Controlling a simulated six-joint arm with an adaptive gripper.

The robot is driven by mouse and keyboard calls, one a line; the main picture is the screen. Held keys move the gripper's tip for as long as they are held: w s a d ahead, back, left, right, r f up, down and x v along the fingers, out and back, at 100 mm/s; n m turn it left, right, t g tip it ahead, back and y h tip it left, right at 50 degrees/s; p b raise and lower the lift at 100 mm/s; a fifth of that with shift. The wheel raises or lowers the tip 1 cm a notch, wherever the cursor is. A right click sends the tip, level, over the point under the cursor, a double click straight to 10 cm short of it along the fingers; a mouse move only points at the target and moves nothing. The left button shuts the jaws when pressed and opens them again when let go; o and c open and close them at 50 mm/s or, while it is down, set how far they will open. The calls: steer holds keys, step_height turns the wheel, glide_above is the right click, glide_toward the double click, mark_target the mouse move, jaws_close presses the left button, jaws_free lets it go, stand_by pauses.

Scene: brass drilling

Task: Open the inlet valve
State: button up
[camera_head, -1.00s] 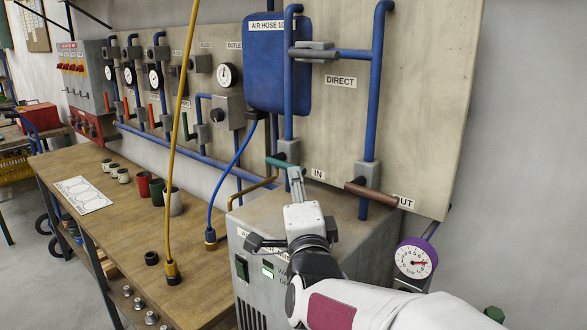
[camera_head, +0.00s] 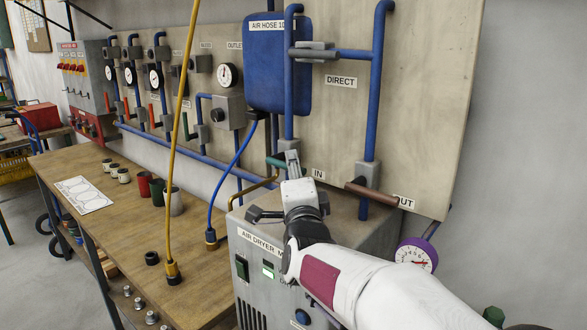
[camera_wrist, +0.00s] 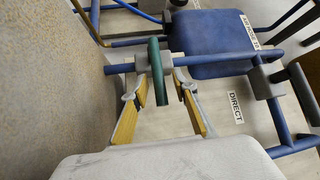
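The inlet valve (camera_head: 288,148), beside the IN label, has a green lever (camera_head: 275,162) on the blue pipe, partly hidden by my gripper (camera_head: 292,158). In the wrist view the green lever (camera_wrist: 158,72) stands up from the grey valve body (camera_wrist: 150,63). My gripper (camera_wrist: 160,92) is open in the wrist view, its yellow-padded fingers spread on either side of the lever. The lever's end lies between the fingertips with visible gaps. I cannot tell whether any finger touches it.
The air dryer (camera_head: 245,290) stands under the valve, close to my gripper. The OUT valve has a brown lever (camera_head: 371,192) to the right. The blue AIR HOSE tank (camera_head: 276,70) hangs above. A blue hose (camera_head: 232,165) and a yellow hose (camera_head: 178,150) run on the left.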

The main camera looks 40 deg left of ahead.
steer(key=shift+w+a, duration=0.2)
jaws_close()
steer(key=shift+r, duration=0.15)
steer(key=shift+w+r+n+g+h, duration=0.1)
steer(key=shift+r+n+g+h, duration=0.3)
steer(key=shift+n+g+h, duration=0.15)
steer(key=shift+r, duration=0.1)
steer(key=shift+r+n+g, duration=0.15)
steer(key=shift+n+g, duration=0.1)
steer(key=shift+n, duration=0.2)
stand_by(0.3)
jaws_free()
